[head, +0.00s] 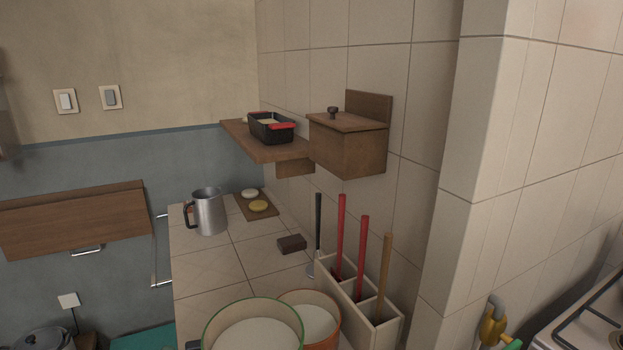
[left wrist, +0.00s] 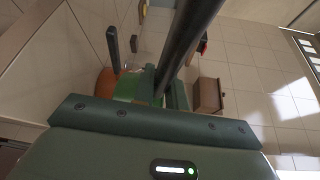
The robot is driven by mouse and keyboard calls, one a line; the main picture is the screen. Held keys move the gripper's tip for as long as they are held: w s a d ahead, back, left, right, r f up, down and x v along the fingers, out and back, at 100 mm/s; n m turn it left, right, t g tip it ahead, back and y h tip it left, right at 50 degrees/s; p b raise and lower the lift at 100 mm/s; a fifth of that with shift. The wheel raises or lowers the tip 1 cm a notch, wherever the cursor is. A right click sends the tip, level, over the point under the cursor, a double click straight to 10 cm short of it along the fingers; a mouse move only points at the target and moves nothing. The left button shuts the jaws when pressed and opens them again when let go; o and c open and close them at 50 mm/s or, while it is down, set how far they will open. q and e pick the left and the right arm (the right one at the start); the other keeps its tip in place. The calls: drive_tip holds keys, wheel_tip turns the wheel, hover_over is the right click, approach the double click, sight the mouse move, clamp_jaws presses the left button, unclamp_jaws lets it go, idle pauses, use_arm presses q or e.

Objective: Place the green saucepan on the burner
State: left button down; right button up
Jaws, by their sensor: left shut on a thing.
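The green saucepan (head: 206,341) shows at the bottom of the head view, with a green rim, a pale inside and a dark handle stub at its lower left. It is cut off by the frame edge. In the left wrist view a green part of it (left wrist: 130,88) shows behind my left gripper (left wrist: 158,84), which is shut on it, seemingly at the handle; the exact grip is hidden. My left gripper is outside the head view. The stove (head: 575,335) with its dark grate stands at the lower right; no burner is clearly visible. My right gripper is not in view.
An orange pan (head: 335,322) sits close beside the saucepan. A divided utensil box (head: 393,333) with upright handles stands right of it. A tiled wall corner (head: 470,180) juts out before the stove. A metal jug (head: 209,212) and brown block (head: 291,244) stand farther back.

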use_arm(q)
drive_tip(key=s+f, duration=0.3)
drive_tip(key=s, duration=0.2)
drive_tip(key=shift+f, duration=0.4)
drive_tip(key=shift+s, duration=0.1)
